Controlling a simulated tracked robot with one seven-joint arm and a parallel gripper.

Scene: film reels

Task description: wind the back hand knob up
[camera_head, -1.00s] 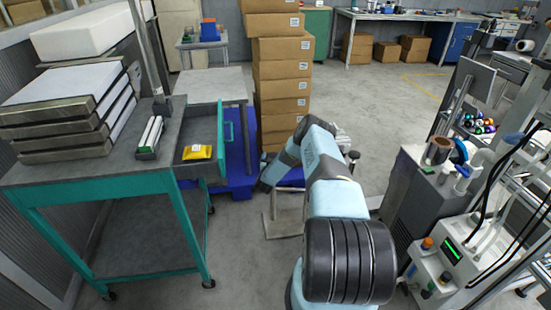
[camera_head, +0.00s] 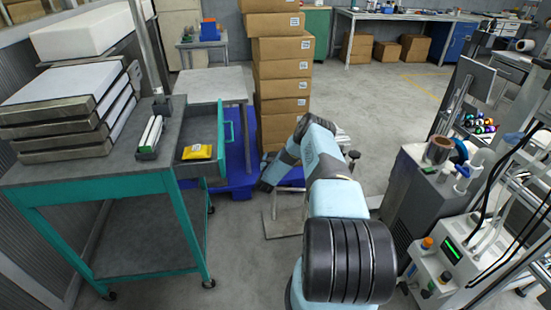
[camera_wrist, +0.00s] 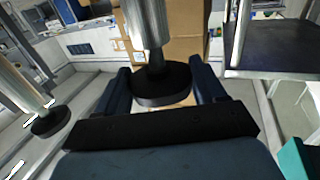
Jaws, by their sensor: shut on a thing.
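In the wrist view, a black round hand knob (camera_wrist: 160,90) sits at the end of a metal post (camera_wrist: 147,30). My gripper (camera_wrist: 162,80) has one finger on each side of this knob and is shut on it. A second, similar black knob (camera_wrist: 50,121) on its own metal post stands apart at the left. In the head view, my arm hides my gripper and the held knob. A small dark knob (camera_head: 353,155) shows just right of my arm. I cannot tell from the pictures which knob is the back one.
A teal-framed cart (camera_head: 110,182) with an open drawer (camera_head: 205,165) holding a yellow packet (camera_head: 197,152) stands left. Stacked cardboard boxes (camera_head: 281,70) rise behind my arm. Equipment with a green display (camera_head: 452,250) stands close on the right. Open floor (camera_head: 395,105) lies beyond.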

